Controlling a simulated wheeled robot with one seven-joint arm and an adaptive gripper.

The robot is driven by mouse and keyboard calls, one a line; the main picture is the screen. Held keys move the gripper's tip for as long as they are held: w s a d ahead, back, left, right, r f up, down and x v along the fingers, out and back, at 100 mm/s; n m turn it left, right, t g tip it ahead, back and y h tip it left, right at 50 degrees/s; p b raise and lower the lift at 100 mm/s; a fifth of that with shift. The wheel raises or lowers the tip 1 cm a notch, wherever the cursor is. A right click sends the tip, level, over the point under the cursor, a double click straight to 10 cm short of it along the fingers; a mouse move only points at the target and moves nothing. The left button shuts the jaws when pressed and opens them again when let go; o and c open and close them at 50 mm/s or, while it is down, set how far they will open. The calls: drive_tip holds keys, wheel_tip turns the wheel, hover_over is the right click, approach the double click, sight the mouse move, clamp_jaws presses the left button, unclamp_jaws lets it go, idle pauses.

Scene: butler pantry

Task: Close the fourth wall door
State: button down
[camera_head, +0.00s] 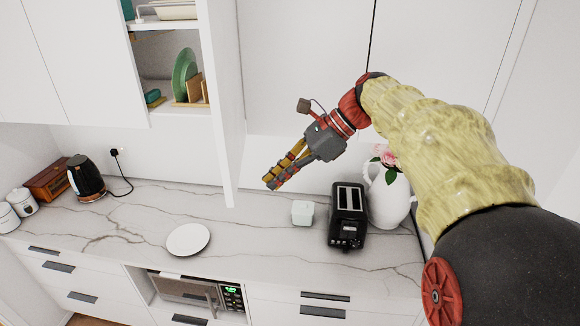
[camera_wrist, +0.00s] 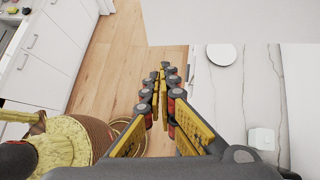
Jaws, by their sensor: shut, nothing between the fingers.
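A white wall door (camera_head: 222,100) stands open, jutting out from the cabinet and seen nearly edge-on in the head view. Beside it on the left is an open compartment (camera_head: 152,62) with shelves. My gripper (camera_head: 271,184) is shut and empty, to the right of the door's lower end, pointing down and left. There seems to be a gap between fingertips and door, but depth is hard to judge. In the wrist view the shut fingers (camera_wrist: 160,72) point over the floor, below a plain white panel (camera_wrist: 225,20) that may be this door.
Other white wall doors (camera_head: 65,60) are closed on the left and right (camera_head: 300,65). The marble counter (camera_head: 140,225) below holds a kettle (camera_head: 85,178), plate (camera_head: 188,240), small white box (camera_head: 303,212), toaster (camera_head: 347,215) and flower vase (camera_head: 388,195).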

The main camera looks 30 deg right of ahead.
drive_tip(key=w+a+f, duration=0.1)
drive_tip(key=w+a, duration=0.1)
drive_tip(key=a, duration=0.3)
drive_tip(key=shift+w+a+f+p, duration=0.15)
drive_tip(key=shift+w+f+p, duration=0.1)
drive_tip(key=shift+f+p, duration=0.15)
